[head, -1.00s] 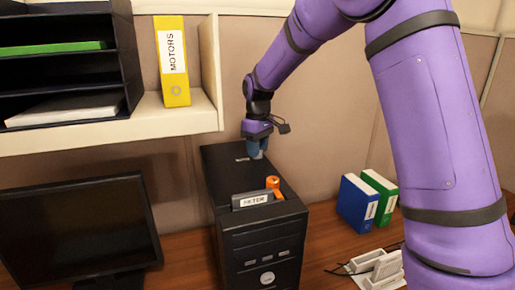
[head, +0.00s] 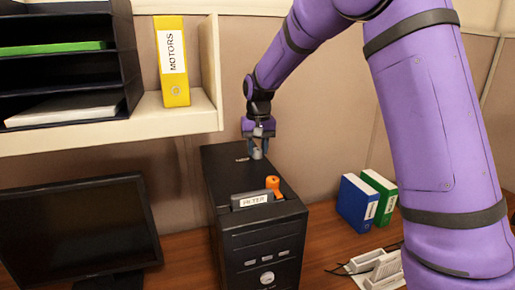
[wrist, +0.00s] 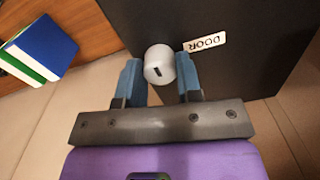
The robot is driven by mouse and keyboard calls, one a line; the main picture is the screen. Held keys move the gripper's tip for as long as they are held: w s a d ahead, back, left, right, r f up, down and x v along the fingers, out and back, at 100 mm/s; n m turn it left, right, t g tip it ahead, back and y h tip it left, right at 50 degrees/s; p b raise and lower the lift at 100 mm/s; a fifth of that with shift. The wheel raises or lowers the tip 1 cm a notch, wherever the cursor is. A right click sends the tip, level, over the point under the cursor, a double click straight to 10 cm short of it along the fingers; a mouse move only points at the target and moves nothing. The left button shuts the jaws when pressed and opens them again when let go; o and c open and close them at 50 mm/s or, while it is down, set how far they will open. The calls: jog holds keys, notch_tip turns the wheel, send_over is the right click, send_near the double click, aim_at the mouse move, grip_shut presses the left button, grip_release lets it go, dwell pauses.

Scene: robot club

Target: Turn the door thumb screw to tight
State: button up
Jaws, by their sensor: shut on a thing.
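The door thumb screw (wrist: 158,64) is a light grey round knob with a short dark mark on its face, on top of the black computer case (head: 225,175). A white label reading DOOR (wrist: 205,41) lies beside it, upside down in the wrist view. My gripper (head: 258,152) points down at the rear of the case top, and its blue-grey fingers (wrist: 157,72) stand on either side of the knob, shut on it. In the head view the knob (head: 257,153) shows small between the fingers. The dark mark points down toward my gripper body in the wrist view.
A grey block labelled FILTER (head: 252,200) and an orange knob or lever (head: 273,183) are at the front of the case top. A monitor (head: 75,235) stands left, blue (head: 357,202) and green binders (head: 382,192) right. A shelf with a yellow MOTORS binder (head: 172,62) overhangs at left.

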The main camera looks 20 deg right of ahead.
aim_at(258, 149)
jog(key=shift+m, duration=0.3)
dwell(0.4)
jog(key=o, duration=0.9)
jog(key=shift+o, duration=0.2)
jog(key=shift+r, duration=0.1)
notch_tip(258, 149, up, 11)
jog(key=shift+d+f, duration=0.15)
jog(key=shift+f, duration=0.05)
